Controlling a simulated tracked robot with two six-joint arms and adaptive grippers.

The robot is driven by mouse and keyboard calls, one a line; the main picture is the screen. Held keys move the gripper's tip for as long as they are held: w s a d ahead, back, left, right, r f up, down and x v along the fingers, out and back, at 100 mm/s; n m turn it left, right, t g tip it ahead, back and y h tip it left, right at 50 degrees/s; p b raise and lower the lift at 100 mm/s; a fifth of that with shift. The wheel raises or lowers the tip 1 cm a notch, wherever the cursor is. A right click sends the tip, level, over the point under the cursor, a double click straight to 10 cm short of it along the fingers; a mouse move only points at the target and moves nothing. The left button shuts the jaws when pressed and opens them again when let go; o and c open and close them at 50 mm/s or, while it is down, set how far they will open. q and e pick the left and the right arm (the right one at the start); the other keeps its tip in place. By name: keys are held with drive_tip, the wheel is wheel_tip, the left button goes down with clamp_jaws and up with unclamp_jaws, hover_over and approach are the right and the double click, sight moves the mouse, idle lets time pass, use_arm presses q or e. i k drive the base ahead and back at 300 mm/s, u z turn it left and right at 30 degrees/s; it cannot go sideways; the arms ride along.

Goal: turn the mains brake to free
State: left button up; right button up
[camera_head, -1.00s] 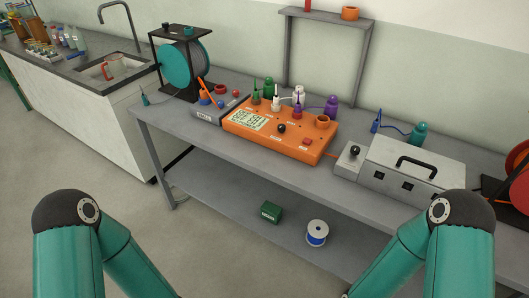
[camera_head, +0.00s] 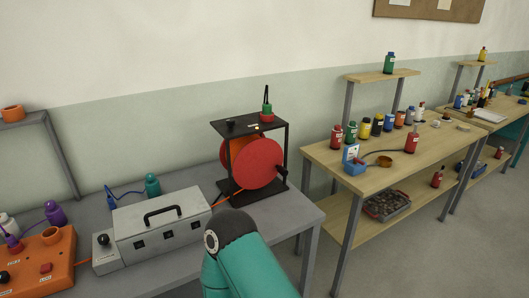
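A black-framed stand (camera_head: 282,135) at the back of the grey bench holds a red reel (camera_head: 258,163). On its top plate are a black knob (camera_head: 231,123), a small lit orange lamp and a green piece with a thin upright tip (camera_head: 267,108). A dark handle (camera_head: 282,172) shows at the reel's right side. The small label on top is too small to read, so I cannot tell which part is the mains brake or how it is set. An upper part of one of my arms rises at the bottom middle; neither gripper shows.
A grey box with a black handle (camera_head: 165,228) stands left of the reel, joined to it by an orange cable. An orange panel (camera_head: 40,262) is at the far left. A wooden table with several bottles (camera_head: 322,156) stands right, past a gap.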

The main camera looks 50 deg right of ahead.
sight(230, 122)
drive_tip(key=u, duration=1.85)
drive_tip(key=i, duration=0.1)
drive_tip(key=z, duration=3.4)
drive_tip(key=k, duration=0.85)
drive_tip(key=z, duration=0.15)
drive_tip(key=i, duration=0.85)
drive_tip(key=u, duration=0.1)
